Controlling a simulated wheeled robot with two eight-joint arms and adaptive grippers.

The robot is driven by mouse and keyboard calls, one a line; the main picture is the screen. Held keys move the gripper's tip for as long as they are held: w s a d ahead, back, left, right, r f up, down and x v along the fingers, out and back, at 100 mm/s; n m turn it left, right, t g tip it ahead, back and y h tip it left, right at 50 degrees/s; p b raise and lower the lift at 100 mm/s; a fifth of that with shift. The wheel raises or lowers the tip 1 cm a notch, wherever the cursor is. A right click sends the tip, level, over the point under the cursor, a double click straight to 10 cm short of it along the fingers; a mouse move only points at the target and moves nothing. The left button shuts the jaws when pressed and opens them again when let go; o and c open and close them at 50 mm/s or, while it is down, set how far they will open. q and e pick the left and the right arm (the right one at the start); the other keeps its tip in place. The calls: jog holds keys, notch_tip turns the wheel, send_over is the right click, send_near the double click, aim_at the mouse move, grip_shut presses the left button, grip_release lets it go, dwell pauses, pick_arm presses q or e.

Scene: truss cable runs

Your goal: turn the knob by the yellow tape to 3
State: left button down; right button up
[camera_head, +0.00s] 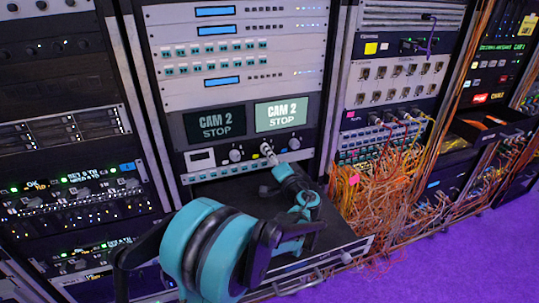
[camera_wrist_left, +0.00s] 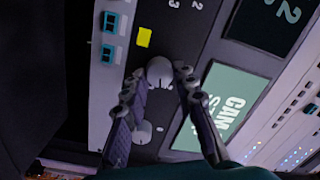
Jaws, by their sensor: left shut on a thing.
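In the left wrist view a pale round knob (camera_wrist_left: 160,72) sits on the dark panel, with a small yellow tape (camera_wrist_left: 144,37) close by. My left gripper (camera_wrist_left: 165,86) has its two fingers on either side of this knob and is shut on it. In the head view the left gripper (camera_head: 270,158) reaches the middle of a row of knobs below the two CAM 2 STOP screens. My right gripper is not in view.
A second knob (camera_wrist_left: 142,132) sits close to the fingers. In the head view knobs stand on the left (camera_head: 236,155) and right (camera_head: 294,143) of the gripper. Orange cables (camera_head: 375,190) hang in a tangle to the right. Purple floor (camera_head: 465,255) is clear at lower right.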

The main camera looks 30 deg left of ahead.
pick_arm(q)
jog(key=m, duration=0.5)
jog(key=shift+f, duration=0.15)
dwell(0.3)
jog(key=c, duration=1.2)
grip_release()
jog(key=shift+d, duration=0.1)
jog(key=v, duration=1.2)
jog(key=shift+f, duration=0.15)
jog(key=shift+s, duration=0.1)
